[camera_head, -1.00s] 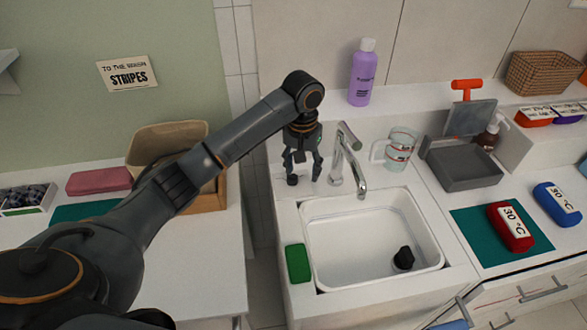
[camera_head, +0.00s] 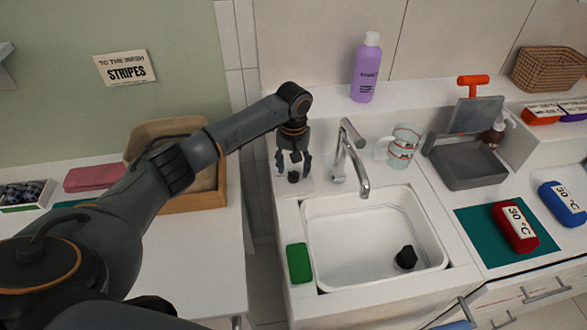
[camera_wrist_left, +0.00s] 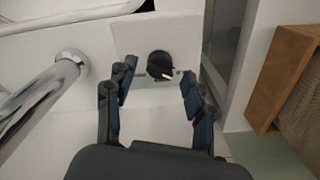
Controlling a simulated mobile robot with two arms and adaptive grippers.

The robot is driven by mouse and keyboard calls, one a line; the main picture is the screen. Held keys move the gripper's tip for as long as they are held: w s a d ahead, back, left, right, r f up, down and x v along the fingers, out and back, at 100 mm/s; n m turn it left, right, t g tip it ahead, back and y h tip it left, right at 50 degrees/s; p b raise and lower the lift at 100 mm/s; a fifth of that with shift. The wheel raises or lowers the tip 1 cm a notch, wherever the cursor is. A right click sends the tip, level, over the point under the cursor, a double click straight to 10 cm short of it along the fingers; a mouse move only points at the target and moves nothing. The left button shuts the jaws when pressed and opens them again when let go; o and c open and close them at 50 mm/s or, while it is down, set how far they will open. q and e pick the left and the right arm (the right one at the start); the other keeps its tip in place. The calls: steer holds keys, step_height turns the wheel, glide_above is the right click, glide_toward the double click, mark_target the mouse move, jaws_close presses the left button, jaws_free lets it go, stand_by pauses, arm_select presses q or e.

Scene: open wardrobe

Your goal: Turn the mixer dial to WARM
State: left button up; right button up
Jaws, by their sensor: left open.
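The mixer dial (camera_wrist_left: 160,65) is a black round knob with a white pointer mark, set on a white block left of the faucet. In the head view the dial (camera_head: 293,177) shows just below my left gripper (camera_head: 293,172). In the left wrist view my left gripper (camera_wrist_left: 157,88) is open, with one finger on each side of the dial. I cannot tell whether the fingers touch it. The lettering around the dial is too small to read, so WARM cannot be made out. My right gripper is not in view.
The metal faucet (camera_head: 350,160) stands close to the right of my left gripper, above the white sink (camera_head: 375,235). A measuring cup (camera_head: 402,148) and a purple bottle (camera_head: 367,70) stand behind. A wooden box (camera_head: 205,192) is on the left counter.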

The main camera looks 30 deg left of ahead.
arm_select(q)
steer(key=shift+f, duration=0.95)
steer(key=shift+c, duration=0.2)
steer(key=c, duration=0.3)
jaws_close()
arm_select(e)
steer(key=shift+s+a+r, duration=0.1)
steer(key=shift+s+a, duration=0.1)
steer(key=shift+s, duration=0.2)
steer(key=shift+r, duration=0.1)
